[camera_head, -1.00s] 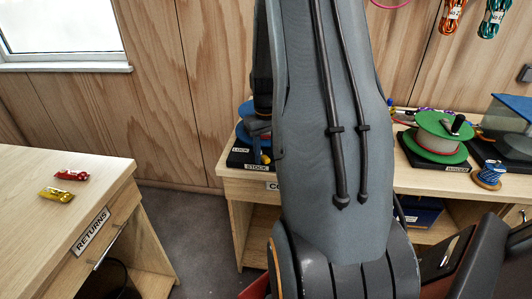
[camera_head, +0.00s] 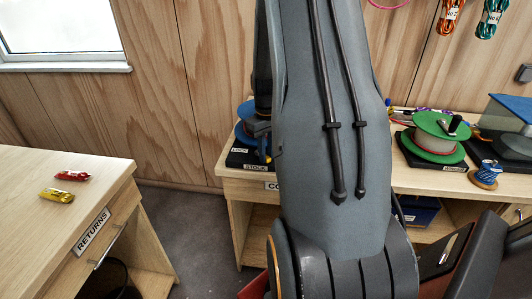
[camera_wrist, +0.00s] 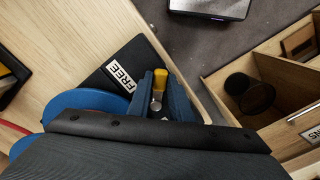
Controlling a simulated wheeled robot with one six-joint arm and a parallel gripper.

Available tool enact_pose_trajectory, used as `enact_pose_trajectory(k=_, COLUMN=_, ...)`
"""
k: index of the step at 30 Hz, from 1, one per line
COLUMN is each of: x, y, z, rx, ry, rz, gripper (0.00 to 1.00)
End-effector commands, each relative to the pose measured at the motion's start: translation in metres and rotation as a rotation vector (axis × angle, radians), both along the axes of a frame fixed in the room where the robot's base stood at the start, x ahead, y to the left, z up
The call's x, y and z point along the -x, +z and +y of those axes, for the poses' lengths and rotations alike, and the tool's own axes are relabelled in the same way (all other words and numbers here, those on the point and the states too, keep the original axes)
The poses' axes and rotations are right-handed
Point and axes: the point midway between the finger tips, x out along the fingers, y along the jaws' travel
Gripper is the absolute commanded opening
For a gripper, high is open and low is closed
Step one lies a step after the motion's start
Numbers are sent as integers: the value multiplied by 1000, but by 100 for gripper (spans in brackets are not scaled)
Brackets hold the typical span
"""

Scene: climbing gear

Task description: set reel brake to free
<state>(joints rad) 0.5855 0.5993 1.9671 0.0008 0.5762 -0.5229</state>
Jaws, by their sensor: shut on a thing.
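The blue reel (camera_head: 246,128) stands on a black base (camera_wrist: 96,82) labelled STOCK on the counter, partly hidden behind my arm in the head view. The base carries a LOCK label (camera_head: 238,154) and, in the wrist view, a FREE label (camera_wrist: 122,77). The brake lever, with a yellow grip (camera_wrist: 160,80), shows between the fingers of my gripper (camera_wrist: 160,92), just right of the FREE label. My gripper is shut on the lever.
A green reel (camera_head: 440,122) and a small blue spool (camera_head: 486,172) stand on the counter at right. Wooden compartments (camera_wrist: 270,75) lie right in the wrist view.

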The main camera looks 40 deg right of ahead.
Motion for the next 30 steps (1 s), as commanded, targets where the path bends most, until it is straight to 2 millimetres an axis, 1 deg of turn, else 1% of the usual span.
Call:
enact_pose_trajectory(k=3, x=0, y=0, z=-1, rx=1, ry=2, rz=0, gripper=0)
enact_pose_trajectory(k=4, x=0, y=0, z=-1, rx=1, ry=2, rz=0, gripper=22)
enact_pose_trajectory(k=6, x=0, y=0, z=-1, rx=1, ry=1, rz=0, gripper=34)
enact_pose_trajectory(k=7, x=0, y=0, z=-1, rx=1, ry=1, rz=-1, gripper=38)
enact_pose_trajectory(k=15, x=0, y=0, z=-1, rx=1, ry=0, rz=-1, gripper=38)
enact_pose_trajectory(k=19, x=-1, y=7, z=-1, rx=3, ry=0, rz=-3, gripper=38)
enact_pose_trajectory(k=23, x=-2, y=23, z=-1, rx=4, ry=0, rz=-5, gripper=38)
enact_pose_trajectory(k=30, x=-1, y=59, z=-2, rx=3, ry=0, rz=-4, gripper=38)
